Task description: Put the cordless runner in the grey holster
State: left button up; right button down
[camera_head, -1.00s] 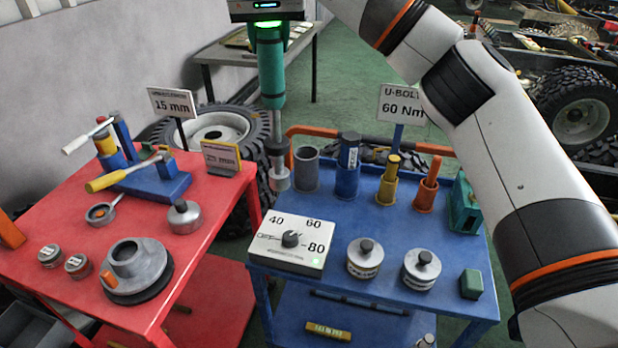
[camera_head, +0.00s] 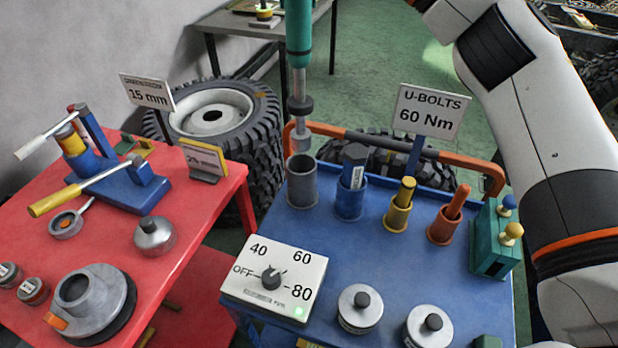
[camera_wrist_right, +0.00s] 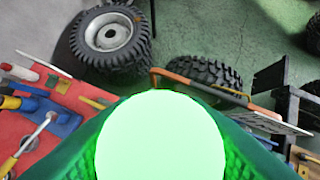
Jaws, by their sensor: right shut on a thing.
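The cordless runner (camera_head: 299,48) is a teal upright tool with a grey shaft, a dark collar and a grey socket at its lower end. My right gripper is shut on its upper part, above the top edge of the head view. In the right wrist view the runner's glowing green top (camera_wrist_right: 160,135) fills the lower middle and hides what is below. The grey holster (camera_head: 302,185) is an open cylinder at the back left of the blue cart. The socket end hangs just above its rim in the picture; the exact depth gap is unclear. My left gripper is out of view.
Blue, yellow and orange holders with tools stand right of the holster on the blue cart (camera_head: 375,265). The U-bolts sign (camera_head: 430,112) and orange rail (camera_head: 410,150) are behind. A dial box (camera_head: 275,280) sits in front. The red cart (camera_head: 110,230) is left.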

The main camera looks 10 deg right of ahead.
send_over(299, 81)
jog(key=w, duration=0.1)
jog(key=f, duration=0.5)
jog(key=shift+w+d+f, duration=0.1)
jog(key=shift+w, duration=0.1)
notch_tip(299, 81, down, 8)
jog(key=shift+r+p, duration=0.2)
jog(key=shift+p, duration=0.4)
jog(key=shift+f, duration=0.45)
jog(key=shift+w+d+f+p, duration=0.1)
jog(key=shift+f+p, duration=0.3)
jog(key=shift+f, duration=1.5)
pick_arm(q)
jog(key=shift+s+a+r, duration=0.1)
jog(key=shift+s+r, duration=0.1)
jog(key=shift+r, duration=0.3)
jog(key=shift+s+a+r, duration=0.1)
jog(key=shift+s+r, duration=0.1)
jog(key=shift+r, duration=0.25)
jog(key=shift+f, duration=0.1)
pick_arm(e)
jog(key=shift+f, duration=0.1)
jog(key=c, duration=0.9)
grip_release()
jog(key=shift+f, duration=0.1)
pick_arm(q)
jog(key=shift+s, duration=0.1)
pick_arm(e)
jog(key=shift+o, duration=0.3)
